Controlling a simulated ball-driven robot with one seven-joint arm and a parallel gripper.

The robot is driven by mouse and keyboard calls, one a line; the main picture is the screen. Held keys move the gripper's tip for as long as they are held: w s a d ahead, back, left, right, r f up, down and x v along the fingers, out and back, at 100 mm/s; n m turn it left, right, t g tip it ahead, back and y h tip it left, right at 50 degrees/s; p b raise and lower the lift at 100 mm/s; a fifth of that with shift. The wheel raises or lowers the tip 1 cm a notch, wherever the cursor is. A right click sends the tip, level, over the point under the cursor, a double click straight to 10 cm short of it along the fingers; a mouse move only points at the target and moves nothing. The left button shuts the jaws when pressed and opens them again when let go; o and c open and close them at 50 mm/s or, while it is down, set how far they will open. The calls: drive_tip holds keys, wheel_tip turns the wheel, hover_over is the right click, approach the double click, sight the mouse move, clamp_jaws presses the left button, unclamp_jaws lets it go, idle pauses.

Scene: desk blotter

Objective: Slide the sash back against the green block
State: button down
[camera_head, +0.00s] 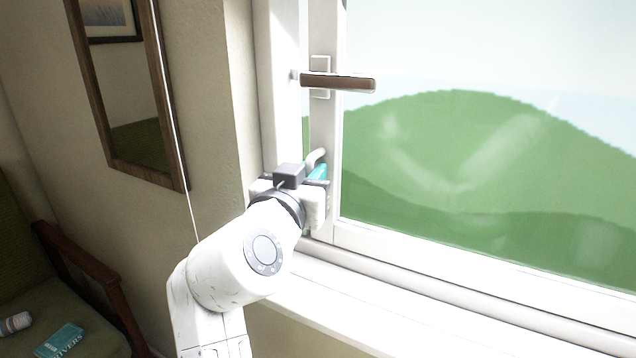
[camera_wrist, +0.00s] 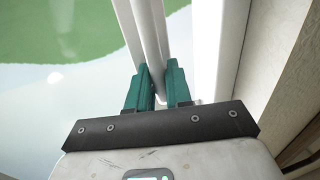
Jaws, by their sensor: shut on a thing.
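The sash (camera_head: 325,130) is a white-framed window pane in the head view, with green hills behind its glass. A lever with a brown grip (camera_head: 345,82) sits high on its left stile. A white curved pull (camera_head: 316,157) is lower on the same stile. My gripper (camera_head: 318,174) is at this pull, one teal finger showing. In the wrist view my gripper (camera_wrist: 158,84) has its two teal fingers on either side of a slim white bar (camera_wrist: 152,40), shut on it; this appears to be the pull. I cannot make out a green block in either view.
A white sill (camera_head: 340,305) and track run below the sash. The beige wall (camera_head: 215,100) with a wood-framed mirror (camera_head: 135,100) is to the left. A green armchair (camera_head: 60,290) holding a teal book (camera_head: 60,340) and a white cylinder (camera_head: 15,323) stands lower left.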

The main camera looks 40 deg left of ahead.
drive_tip(key=c, duration=1.2)
unclamp_jaws()
drive_tip(key=v, duration=1.1)
drive_tip(key=shift+f+p, duration=0.1)
drive_tip(key=shift+p, duration=0.2)
